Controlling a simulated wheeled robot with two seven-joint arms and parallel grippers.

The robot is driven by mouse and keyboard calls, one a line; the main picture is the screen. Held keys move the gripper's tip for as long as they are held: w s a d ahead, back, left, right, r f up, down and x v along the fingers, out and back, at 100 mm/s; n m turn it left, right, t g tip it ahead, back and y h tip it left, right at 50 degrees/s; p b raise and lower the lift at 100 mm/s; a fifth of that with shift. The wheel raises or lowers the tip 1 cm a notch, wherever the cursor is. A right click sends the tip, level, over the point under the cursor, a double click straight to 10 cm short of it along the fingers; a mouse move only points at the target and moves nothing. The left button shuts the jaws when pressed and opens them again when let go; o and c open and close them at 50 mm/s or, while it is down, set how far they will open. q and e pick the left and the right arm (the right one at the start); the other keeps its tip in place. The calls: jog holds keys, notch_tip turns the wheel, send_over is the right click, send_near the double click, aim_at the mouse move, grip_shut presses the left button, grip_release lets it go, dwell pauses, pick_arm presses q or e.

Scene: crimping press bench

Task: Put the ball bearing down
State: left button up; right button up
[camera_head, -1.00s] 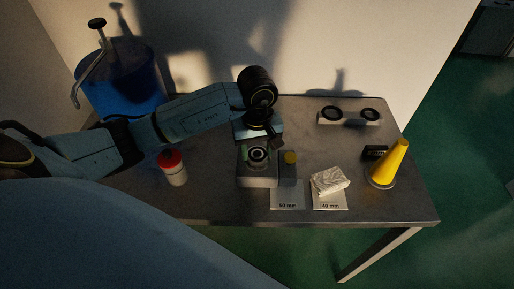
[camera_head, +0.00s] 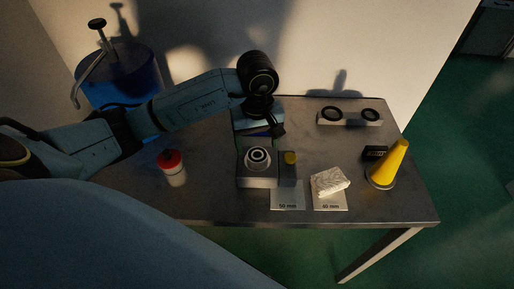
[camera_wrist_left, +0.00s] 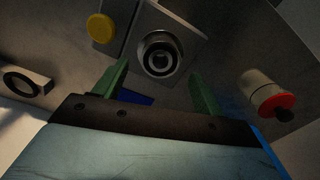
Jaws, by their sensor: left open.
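The ball bearing (camera_head: 258,156) is a metal ring with a dark centre. It sits on top of the grey press block (camera_head: 258,181) near the middle of the bench. In the left wrist view the bearing (camera_wrist_left: 159,55) shows beyond and between the two green fingers. My left gripper (camera_wrist_left: 157,88) is open and empty, and its fingers stand apart from the bearing. In the head view the left gripper (camera_head: 268,128) is above and behind the block, partly hidden by its own wrist. My right gripper is not in view.
A yellow button (camera_head: 290,158) is right of the bearing. A red-capped bottle (camera_head: 174,170) stands left, and a yellow cone (camera_head: 389,165) stands right. A crumpled white cloth (camera_head: 329,181) lies by labelled cards (camera_head: 287,201). A holder (camera_head: 350,121) with two dark rings is at the back.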

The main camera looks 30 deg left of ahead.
aim_at(256, 154)
pick_arm(q)
notch_tip(256, 154, up, 9)
jog(key=shift+s+f, duration=0.1)
jog(key=shift+f, duration=0.1)
dwell(0.6)
